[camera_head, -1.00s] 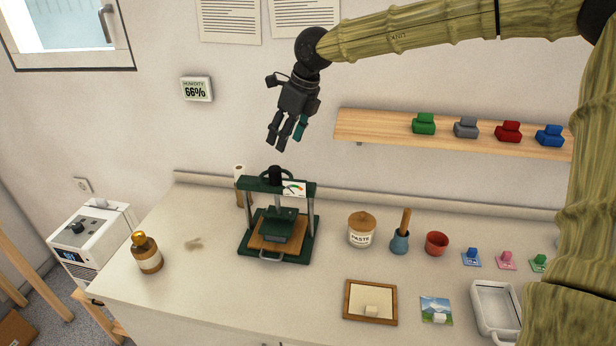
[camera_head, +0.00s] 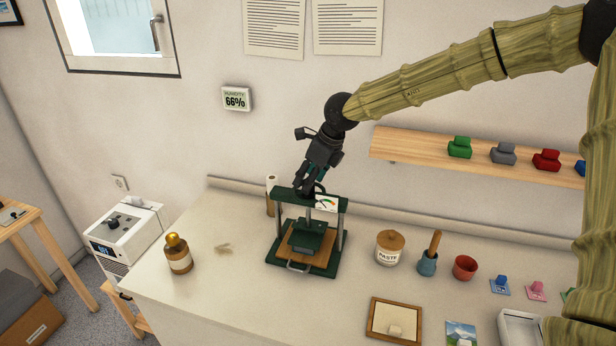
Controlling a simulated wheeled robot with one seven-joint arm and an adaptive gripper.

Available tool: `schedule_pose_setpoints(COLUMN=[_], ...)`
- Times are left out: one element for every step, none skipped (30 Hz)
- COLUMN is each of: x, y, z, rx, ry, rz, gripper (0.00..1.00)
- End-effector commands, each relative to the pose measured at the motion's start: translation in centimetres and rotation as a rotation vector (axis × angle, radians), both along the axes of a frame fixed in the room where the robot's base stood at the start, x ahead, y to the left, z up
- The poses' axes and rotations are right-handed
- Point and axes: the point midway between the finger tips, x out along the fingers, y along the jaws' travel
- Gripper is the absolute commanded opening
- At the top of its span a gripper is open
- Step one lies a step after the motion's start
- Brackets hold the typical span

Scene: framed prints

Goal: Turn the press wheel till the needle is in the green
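The dark green press (camera_head: 305,262) stands on the counter, with a wooden board in its base and its platen low over the board. Its gauge (camera_head: 327,203) is on the top crossbar at the right; the coloured arc shows, but the needle is too small to read. The press wheel (camera_head: 319,188) is on top of the crossbar, mostly hidden behind my gripper. My gripper (camera_head: 306,191) points down at the wheel's left part, from above. Whether its fingers touch or hold the wheel, and how far they are open, cannot be made out.
A paste jar (camera_head: 389,248), a brush pot (camera_head: 428,262) and a red pot (camera_head: 465,267) stand right of the press. A brown bottle (camera_head: 178,256) stands at the left. A shelf (camera_head: 400,147) with coloured blocks is on the wall. The counter in front of the press is clear.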

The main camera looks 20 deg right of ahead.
Motion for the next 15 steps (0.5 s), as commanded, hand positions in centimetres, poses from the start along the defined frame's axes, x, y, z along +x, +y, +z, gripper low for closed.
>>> schedule_pose_setpoints(x=[0.11,0.15,0.19,0.21,0.23,0.25,0.25,0.27,0.26,0.26,0.26,0.26,0.25,0.25,0.25], y=[0.04,0.09,0.14,0.19,0.23,0.27,0.29,0.3,0.31,0.31,0.31,0.29,0.29,0.27,0.26], z=[-0.26,-0.39,-0.55,-0.64,-0.71,-0.77,-0.79,-0.81,-0.82,-0.82,-0.82,-0.81,-0.81,-0.81,-0.81], rx=[0.0,0.0,0.0,0.0,0.0,0.0,0.0,0.0,0.0,0.0,0.0,0.0,0.0,0.0,0.0], ry=[0.0,0.0,0.0,0.0,0.0,0.0,0.0,0.0,0.0,0.0,-0.001,-0.001,0.0,0.0,0.0], rz=[-0.001,0.0,0.0,0.0,0.0,0.001,0.001,0.001,0.001,0.001,0.001,0.001,0.001,0.001,0.0], gripper=[0.53,0.53,0.53,0.53,0.53,0.53,0.53,0.53,0.53,0.53,0.53,0.53,0.53,0.47,0.4])
